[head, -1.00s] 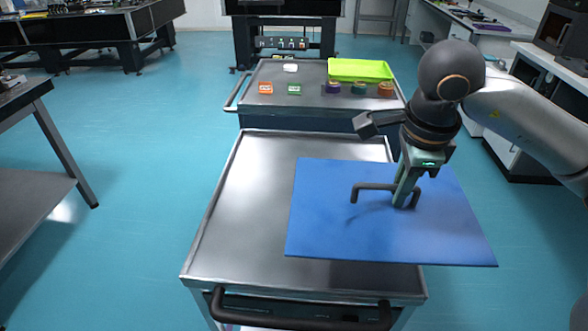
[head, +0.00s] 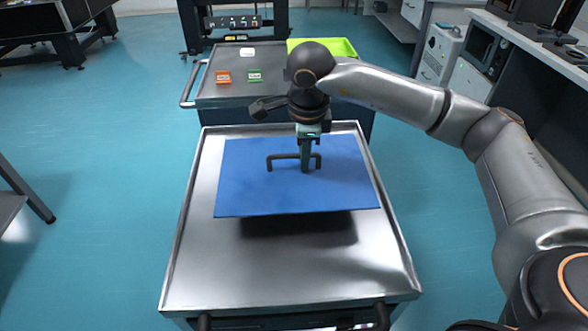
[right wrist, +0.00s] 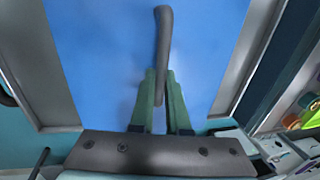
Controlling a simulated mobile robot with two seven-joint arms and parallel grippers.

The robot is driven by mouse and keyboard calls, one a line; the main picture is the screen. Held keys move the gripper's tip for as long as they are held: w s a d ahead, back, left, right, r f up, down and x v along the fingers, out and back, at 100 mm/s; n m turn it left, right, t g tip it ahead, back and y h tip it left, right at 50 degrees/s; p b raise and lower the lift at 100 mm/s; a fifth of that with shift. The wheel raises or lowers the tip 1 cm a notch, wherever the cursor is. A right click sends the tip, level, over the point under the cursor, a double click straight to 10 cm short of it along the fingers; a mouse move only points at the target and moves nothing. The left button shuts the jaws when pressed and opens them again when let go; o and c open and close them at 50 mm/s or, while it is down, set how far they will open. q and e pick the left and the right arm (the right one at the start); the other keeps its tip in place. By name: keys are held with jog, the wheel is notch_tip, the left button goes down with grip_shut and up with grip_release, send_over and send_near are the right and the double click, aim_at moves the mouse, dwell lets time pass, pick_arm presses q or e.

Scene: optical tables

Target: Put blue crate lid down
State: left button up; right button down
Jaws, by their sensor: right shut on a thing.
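The blue crate lid (head: 285,195) is a flat blue panel with a dark bar handle (head: 283,156). My right gripper (head: 305,168) is shut on the right part of this handle and holds the lid flat above the metal cart top (head: 290,275). A dark shadow lies on the cart below the lid's front edge, so the lid appears slightly raised. In the right wrist view, the green fingers (right wrist: 160,105) close around the handle (right wrist: 164,45), with the blue lid (right wrist: 105,60) behind. My left gripper is not in view.
A second cart behind carries an orange block (head: 223,77), a green block (head: 254,75), a white item (head: 247,52) and a lime-green tray (head: 335,46), partly hidden by my arm. The front of the near cart top is bare.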

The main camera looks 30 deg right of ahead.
aim_at(296, 162)
jog(key=w+f, duration=0.2)
jog(key=shift+w+a+f, duration=0.2)
jog(key=shift+a+f, duration=0.1)
jog(key=shift+f, duration=0.05)
jog(key=shift+w+f, duration=0.2)
jog(key=shift+f, duration=1.6)
jog(key=shift+f, duration=0.1)
jog(key=c, duration=0.9)
grip_release()
jog(key=r, duration=0.4)
jog(key=s+r, duration=0.1)
jog(key=r, duration=0.3)
jog(key=s+a+r, duration=0.1)
jog(key=r, duration=0.3)
jog(key=shift+s+a, duration=0.1)
jog(key=shift+r, duration=0.1)
